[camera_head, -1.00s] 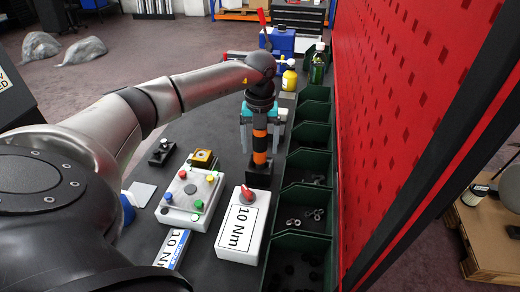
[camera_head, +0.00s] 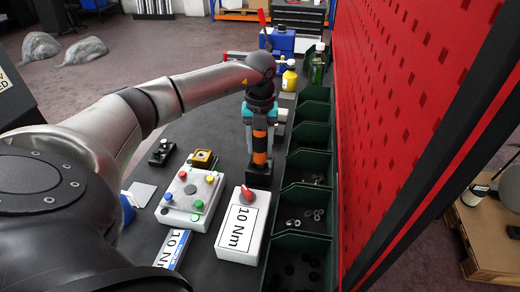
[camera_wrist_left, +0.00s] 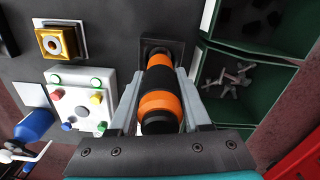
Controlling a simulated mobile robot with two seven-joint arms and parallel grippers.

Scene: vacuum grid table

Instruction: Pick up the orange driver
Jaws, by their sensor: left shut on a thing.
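The orange driver (camera_head: 260,142), banded in orange and black, stands upright in a dark square holder (camera_head: 258,175) on the grey table. My left gripper (camera_head: 260,118) comes from above, its fingers on both sides of the driver. In the left wrist view the driver (camera_wrist_left: 160,101) lies between the two grey fingers of the left gripper (camera_wrist_left: 160,100), which are shut on it. The driver's lower end is at the dark holder (camera_wrist_left: 162,48); whether it still sits in the holder is hard to tell. My right gripper is not in view.
A white 10 Nm box (camera_head: 241,228) with a red knob stands just in front of the holder. A button box (camera_head: 190,200) is to the left. Green bins (camera_head: 306,170) line the right side, beside a red perforated wall (camera_head: 410,110). Bottles (camera_head: 289,76) stand at the back.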

